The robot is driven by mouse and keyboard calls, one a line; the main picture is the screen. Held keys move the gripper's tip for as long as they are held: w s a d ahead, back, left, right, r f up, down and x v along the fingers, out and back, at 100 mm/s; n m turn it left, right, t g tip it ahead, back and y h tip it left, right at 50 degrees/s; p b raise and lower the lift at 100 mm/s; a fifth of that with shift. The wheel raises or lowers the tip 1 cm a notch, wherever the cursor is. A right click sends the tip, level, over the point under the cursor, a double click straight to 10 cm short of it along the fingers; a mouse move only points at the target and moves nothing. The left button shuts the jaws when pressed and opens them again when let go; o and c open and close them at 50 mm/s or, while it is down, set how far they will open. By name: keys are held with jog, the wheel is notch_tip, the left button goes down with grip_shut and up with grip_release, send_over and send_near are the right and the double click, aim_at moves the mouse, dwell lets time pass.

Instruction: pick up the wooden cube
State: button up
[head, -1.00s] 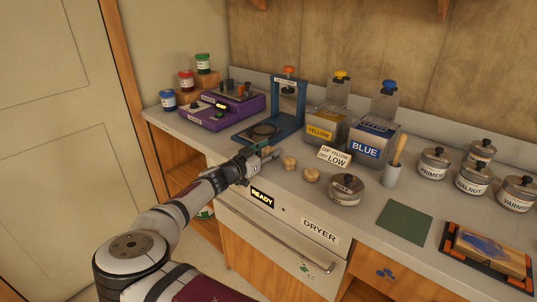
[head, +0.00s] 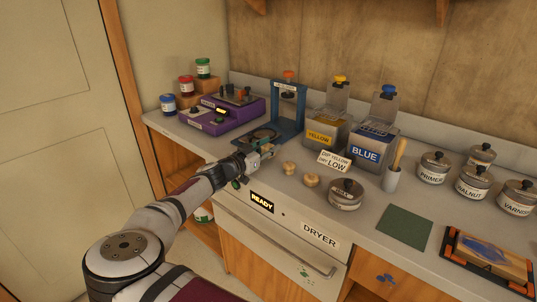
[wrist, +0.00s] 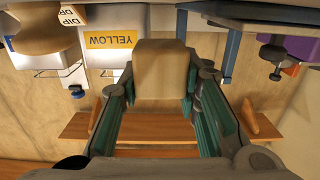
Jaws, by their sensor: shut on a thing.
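The wooden cube (wrist: 160,72) is a plain tan block in the middle of the wrist view, between the green-padded fingers of my gripper (wrist: 160,105). The fingers are shut on its two sides. In the head view my gripper (head: 256,157) is over the front edge of the counter, in front of the blue press. The cube (head: 267,149) shows there only as a small pale patch at the fingertips, mostly hidden by the gripper. I cannot tell its exact height above the counter.
Behind are the blue press (head: 287,105), yellow bin (head: 322,128), blue bin (head: 370,140) and purple machine (head: 228,112). The dryer (head: 280,235) is below. A green mat (head: 404,226) lies clear.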

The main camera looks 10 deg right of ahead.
jog(key=s+a+r+p, duration=0.15)
jog(key=s+a, duration=0.35)
jog(key=s, duration=0.9)
jog(key=s+d+f+p, duration=0.2)
jog(key=s+d+p, duration=0.2)
jog(key=s, duration=0.5)
jog(key=w+a+r+b, duration=0.2)
jog(key=w+a+b, duration=0.2)
jog(key=w, duration=0.4)
jog(key=shift+a+r, duration=0.3)
jog(key=shift+a, duration=0.05)
jog(key=w+d, duration=0.1)
jog(key=w, duration=0.3)
jog(key=w+d+f+b, duration=0.1)
jog(key=w+d, duration=0.1)
jog(key=w, duration=0.3)
jog(key=w+d, duration=0.2)
jog(key=w, duration=0.3)
jog(key=shift+w+d+f, duration=0.1)
jog(key=shift+d+f, duration=0.1)
jog(key=shift+f, duration=0.05)
jog(key=shift+w+d, duration=0.25)
jog(key=shift+w, duration=0.3)
jog(key=shift+s+a+f, duration=0.1)
jog(key=shift+s+f, duration=0.05)
jog(key=shift+f, duration=1.45)
jog(key=shift+f+b, duration=0.15)
jog(key=shift+b, duration=0.15)
